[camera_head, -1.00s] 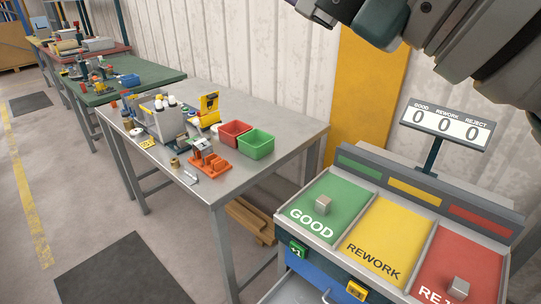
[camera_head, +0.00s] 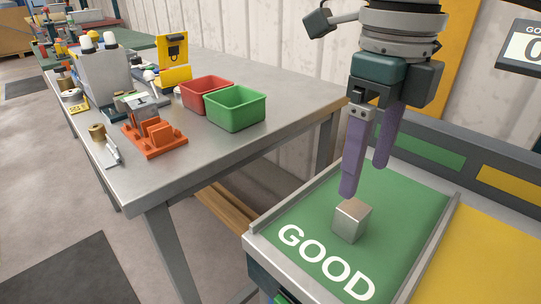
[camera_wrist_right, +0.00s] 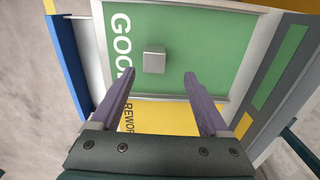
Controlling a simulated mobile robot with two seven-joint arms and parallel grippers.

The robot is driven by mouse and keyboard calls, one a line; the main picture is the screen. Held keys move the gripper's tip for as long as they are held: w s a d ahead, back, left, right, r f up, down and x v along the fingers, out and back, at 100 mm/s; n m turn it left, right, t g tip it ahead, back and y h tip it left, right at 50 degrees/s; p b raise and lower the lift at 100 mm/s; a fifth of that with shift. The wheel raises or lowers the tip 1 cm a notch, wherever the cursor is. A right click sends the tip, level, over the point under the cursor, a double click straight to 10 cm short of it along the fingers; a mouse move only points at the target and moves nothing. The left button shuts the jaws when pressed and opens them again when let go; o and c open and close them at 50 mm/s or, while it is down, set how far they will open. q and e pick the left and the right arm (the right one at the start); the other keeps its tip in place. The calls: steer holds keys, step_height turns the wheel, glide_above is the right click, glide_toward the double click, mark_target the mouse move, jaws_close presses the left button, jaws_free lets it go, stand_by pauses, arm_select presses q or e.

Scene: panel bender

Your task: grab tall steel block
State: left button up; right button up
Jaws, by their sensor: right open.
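A small steel block (camera_head: 352,220) stands on the green GOOD panel (camera_head: 408,200). It also shows in the right wrist view (camera_wrist_right: 154,60), on the green panel beyond my fingertips. My right gripper (camera_head: 366,178) is open and empty, its purple fingers pointing down above the block and apart from it. In the right wrist view its two fingertips (camera_wrist_right: 159,76) are spread wide, with the block a little left of the middle between them. My left gripper is not in view.
A yellow panel (camera_head: 490,255) lies right of the green one, behind a raised divider. A metal table (camera_head: 270,90) at left holds a red bin (camera_head: 207,95), a green bin (camera_head: 236,108) and an orange fixture (camera_head: 153,138). A raised rim (camera_head: 290,207) edges the green panel.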

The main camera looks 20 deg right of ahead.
mark_target(352, 206)
steer(key=shift+s+a+f, duration=0.1)
steer(key=shift+f, duration=0.5)
steer(key=shift+s+a+f, duration=0.1)
steer(key=shift+f, duration=0.5)
steer(key=f, duration=0.5)
steer(key=shift+w+a+f, duration=0.1)
steer(key=shift+a+f, duration=0.15)
jaws_close()
